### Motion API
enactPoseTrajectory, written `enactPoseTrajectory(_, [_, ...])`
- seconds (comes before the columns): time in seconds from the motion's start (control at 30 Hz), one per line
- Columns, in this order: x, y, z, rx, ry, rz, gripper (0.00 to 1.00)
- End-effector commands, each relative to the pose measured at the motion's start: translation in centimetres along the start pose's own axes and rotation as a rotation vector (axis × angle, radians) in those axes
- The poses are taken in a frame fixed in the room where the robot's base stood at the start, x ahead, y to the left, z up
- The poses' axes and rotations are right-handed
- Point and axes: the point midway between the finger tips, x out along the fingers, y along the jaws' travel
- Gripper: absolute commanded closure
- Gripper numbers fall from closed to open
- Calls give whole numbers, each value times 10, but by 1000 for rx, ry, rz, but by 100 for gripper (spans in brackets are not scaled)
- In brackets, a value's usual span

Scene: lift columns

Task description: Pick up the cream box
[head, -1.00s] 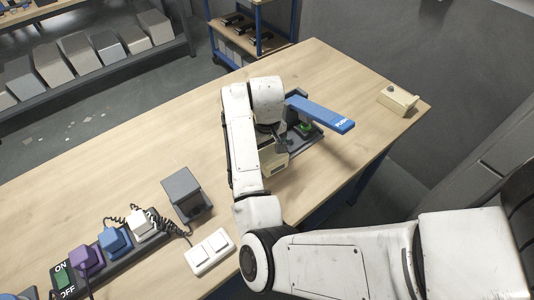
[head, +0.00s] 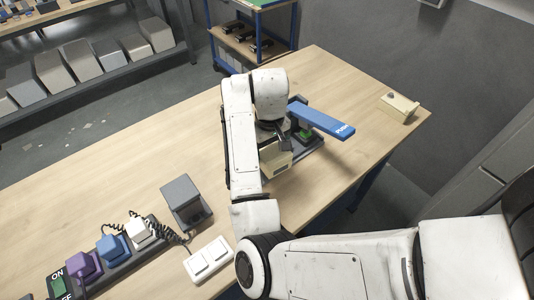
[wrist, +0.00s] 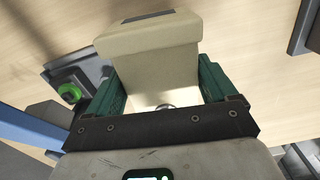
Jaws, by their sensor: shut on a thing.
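The cream box (head: 278,165) is near the right edge of the wooden table, partly hidden behind my arm in the head view. In the wrist view the cream box (wrist: 150,60) fills the space between two green finger pads, with a wider lip at its far end and a dark patch on top. My gripper (wrist: 160,90) is shut on it, one finger at each side. In the head view my gripper (head: 281,145) is mostly hidden by the arm. I cannot tell how far the box is off the table.
A blue push lever (head: 322,119) on a dark base with a green button stands right beside the box. A cream block with a knob (head: 399,105) sits at the far right corner. A grey box (head: 184,197), white switches (head: 208,259) and a plug strip lie nearer. The table's middle left is clear.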

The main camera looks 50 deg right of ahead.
Motion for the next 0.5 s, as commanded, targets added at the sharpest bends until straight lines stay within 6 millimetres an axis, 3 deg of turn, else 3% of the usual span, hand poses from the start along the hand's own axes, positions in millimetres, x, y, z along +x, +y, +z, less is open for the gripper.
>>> enactPoseTrajectory(0.3, [-60,4,42,2,5,-3,60])
enactPoseTrajectory(0.5, [-73,12,86,3,3,-2,60])
